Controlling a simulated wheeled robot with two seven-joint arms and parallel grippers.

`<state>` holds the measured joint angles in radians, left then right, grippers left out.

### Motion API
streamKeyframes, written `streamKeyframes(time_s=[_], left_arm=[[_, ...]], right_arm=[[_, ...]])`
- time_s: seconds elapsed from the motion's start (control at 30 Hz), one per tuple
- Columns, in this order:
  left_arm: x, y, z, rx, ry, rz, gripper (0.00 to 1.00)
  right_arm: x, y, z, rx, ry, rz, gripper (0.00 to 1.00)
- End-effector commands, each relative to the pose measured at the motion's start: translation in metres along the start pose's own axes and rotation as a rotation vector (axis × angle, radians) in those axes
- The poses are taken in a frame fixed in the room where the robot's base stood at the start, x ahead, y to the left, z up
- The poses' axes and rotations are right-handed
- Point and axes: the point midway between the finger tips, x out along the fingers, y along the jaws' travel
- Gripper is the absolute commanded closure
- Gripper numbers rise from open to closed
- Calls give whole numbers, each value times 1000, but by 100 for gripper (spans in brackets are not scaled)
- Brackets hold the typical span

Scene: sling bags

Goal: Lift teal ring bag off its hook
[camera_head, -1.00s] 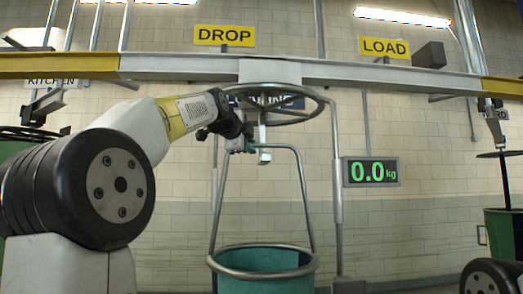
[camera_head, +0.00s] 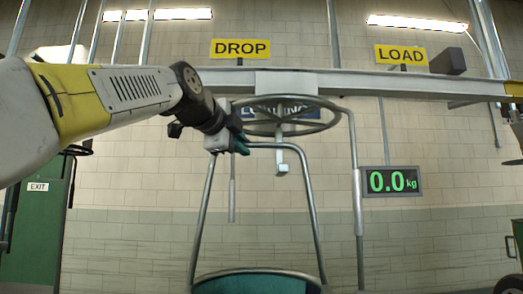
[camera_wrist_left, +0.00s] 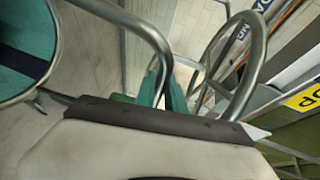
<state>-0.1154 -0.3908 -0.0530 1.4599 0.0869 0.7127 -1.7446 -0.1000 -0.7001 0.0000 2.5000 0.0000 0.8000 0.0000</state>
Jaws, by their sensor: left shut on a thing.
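The teal ring bag (camera_head: 255,284) has a round metal rim and a tall metal bail (camera_head: 309,205); its lower part is cut off by the frame. My left gripper (camera_head: 238,144) is shut on the top bar of the bail, left of the hook. The pale hook (camera_head: 282,160) hangs under a metal wheel; the bail's top bar passes in front of it, apparently clear of it, though contact is hard to tell. In the left wrist view the bag (camera_wrist_left: 22,62) is at the upper left, and its bail runs to the gripper (camera_wrist_left: 166,95). My right gripper is out of view.
The metal wheel (camera_head: 328,124) sits under an overhead rail (camera_head: 400,84), close above the gripper. A vertical post (camera_head: 356,200) stands right of the bag. A display (camera_head: 391,181) reads 0.0 kg. A green door (camera_head: 36,215) is at the left.

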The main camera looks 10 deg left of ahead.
Motion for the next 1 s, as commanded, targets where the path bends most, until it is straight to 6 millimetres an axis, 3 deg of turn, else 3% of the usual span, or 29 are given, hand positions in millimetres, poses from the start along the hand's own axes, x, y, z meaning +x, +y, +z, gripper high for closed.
streamKeyframes(time_s=[0.6, 1.0], left_arm=[[-9, -35, -3, 0, 1, -6, 100], [-10, -38, -4, 0, 1, -6, 100]], right_arm=[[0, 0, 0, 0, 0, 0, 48], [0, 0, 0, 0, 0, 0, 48]])
